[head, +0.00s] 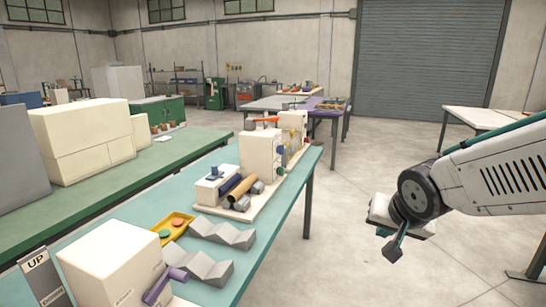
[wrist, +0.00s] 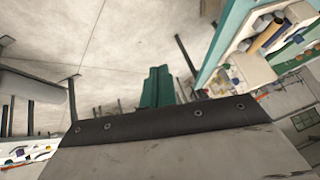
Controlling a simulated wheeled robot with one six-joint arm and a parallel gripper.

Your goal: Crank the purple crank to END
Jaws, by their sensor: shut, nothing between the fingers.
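The purple crank (head: 165,286) is on the right-hand side of a cream box (head: 112,268) at the near end of the teal table. Its handle slants up to the right. Small labels on the box near the crank are too small to read, so I cannot tell where END is. My gripper (head: 392,250) hangs in the air over the floor, well to the right of the table and far from the crank. In the wrist view the green fingers (wrist: 157,88) are together and empty. The crank cannot be made out in the wrist view.
The teal table (head: 265,230) holds grey zigzag blocks (head: 205,268), a yellow tray (head: 172,228) and a cream machine with rollers (head: 240,188). An UP sign (head: 37,264) stands left of the crank box. Open floor (head: 335,215) lies between table and arm.

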